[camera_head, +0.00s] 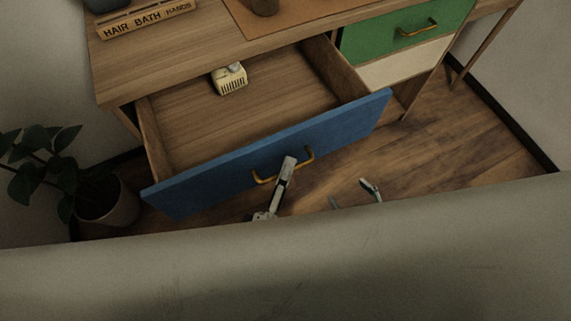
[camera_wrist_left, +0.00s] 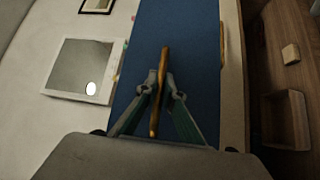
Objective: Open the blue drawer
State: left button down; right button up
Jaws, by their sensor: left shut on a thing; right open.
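The blue drawer (camera_head: 215,184) is pulled well out of the wooden desk, and its inside shows. Its blue front fills the middle of the left wrist view (camera_wrist_left: 190,50). My left gripper (camera_head: 288,164) is at the brass handle (camera_head: 308,157) on the drawer front. In the left wrist view my left gripper (camera_wrist_left: 165,92) is shut on the handle (camera_wrist_left: 165,62), with a finger on either side of the bar. My right gripper (camera_head: 352,195) is open and empty, low in front of the drawer's right half and apart from it. Its lower part is hidden.
A small cream-coloured object (camera_head: 230,80) lies inside the drawer. A green drawer (camera_head: 380,39) and a cream drawer (camera_head: 405,64) are shut at the right. A potted plant (camera_head: 107,205) stands at the left. A pale surface (camera_head: 300,260) crosses the foreground.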

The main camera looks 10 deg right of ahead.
pick_arm(q)
jog(key=c, duration=2.4)
grip_release()
jog(key=shift+c, duration=0.2)
